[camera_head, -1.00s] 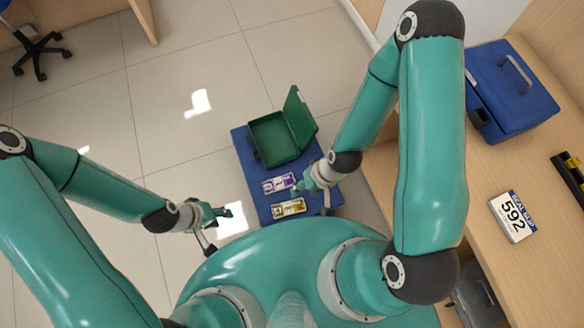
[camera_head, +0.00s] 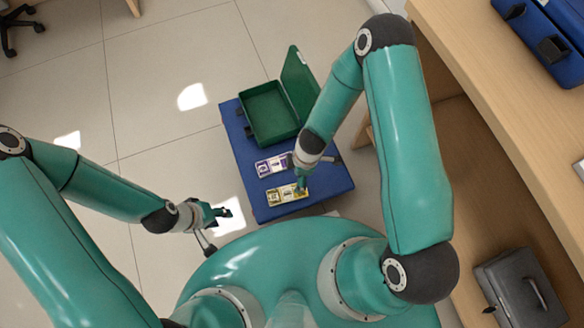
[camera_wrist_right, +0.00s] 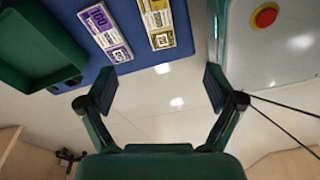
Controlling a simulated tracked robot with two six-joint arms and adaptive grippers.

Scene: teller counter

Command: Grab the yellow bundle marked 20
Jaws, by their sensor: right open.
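The yellow bundle (camera_head: 284,195) lies flat on a blue surface (camera_head: 262,209), near its front edge; its number is too small to read surely. In the right wrist view it shows at the top (camera_wrist_right: 158,22), beyond my open fingers and not between them. A purple bundle (camera_head: 269,166) lies beside it; it also shows in the right wrist view (camera_wrist_right: 105,33). My right gripper (camera_head: 317,173) is open and empty beside the bundles, and its arm hides part of the yellow bundle's right end. My left gripper (camera_head: 217,230) is open and empty, left of the blue surface.
An open green box (camera_head: 268,114) with a raised lid stands behind the bundles on the blue surface. The wooden counter (camera_head: 480,75) runs along the right, with a blue case (camera_head: 548,35) on it and a grey box (camera_head: 522,287) below.

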